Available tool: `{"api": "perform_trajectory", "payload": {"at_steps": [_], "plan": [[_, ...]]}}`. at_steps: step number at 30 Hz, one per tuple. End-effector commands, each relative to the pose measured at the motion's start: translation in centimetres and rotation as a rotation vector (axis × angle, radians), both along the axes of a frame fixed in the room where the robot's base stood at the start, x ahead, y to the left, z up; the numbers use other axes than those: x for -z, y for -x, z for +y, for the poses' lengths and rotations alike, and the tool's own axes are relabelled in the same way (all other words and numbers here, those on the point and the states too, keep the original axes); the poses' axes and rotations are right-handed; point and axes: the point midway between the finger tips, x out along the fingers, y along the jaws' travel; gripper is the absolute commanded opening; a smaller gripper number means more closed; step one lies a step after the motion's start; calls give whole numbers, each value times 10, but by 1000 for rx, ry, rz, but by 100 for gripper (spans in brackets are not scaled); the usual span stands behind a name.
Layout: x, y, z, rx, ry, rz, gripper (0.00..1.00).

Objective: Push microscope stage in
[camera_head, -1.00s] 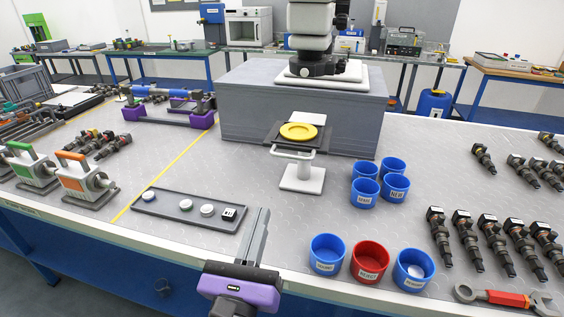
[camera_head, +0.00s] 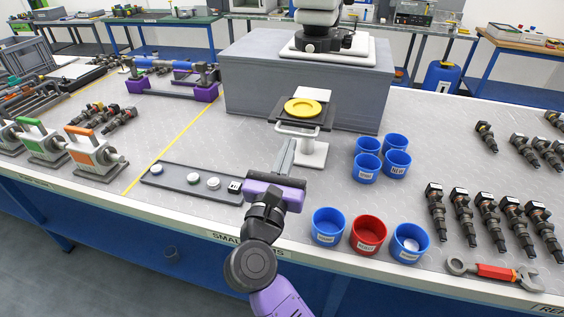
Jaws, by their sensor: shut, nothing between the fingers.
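The microscope stage (camera_head: 281,114) is a dark plate with a yellow round dish (camera_head: 302,107) on it. It sticks out in front of the grey block, above a white stand (camera_head: 312,154). A pale bar handle (camera_head: 296,129) runs along its front. The microscope (camera_head: 322,40) stands on top of the grey block. My gripper (camera_head: 290,142) has a purple body and long grey fingers, shut and empty. The fingertips point away from me and lie just below the handle in the picture. I cannot tell whether they touch it.
A dark tray (camera_head: 172,181) with small round parts lies left of my gripper. Blue cups (camera_head: 328,227) and a red cup (camera_head: 368,234) stand to the right, with more blue cups behind. A wrench (camera_head: 495,271) and several injectors (camera_head: 487,215) lie farther right.

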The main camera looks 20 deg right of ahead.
Motion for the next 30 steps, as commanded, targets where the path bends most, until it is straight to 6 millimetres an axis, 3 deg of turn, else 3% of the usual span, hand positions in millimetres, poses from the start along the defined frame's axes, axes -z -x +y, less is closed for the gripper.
{"api": "perform_trajectory", "payload": {"at_steps": [17, 20, 30], "plan": [[-2, -12, -8, 0, 0, 0, 0], [-1, -23, -17, 2, 0, 0, 0], [0, -89, -65, 3, 0, 0, 0]]}}
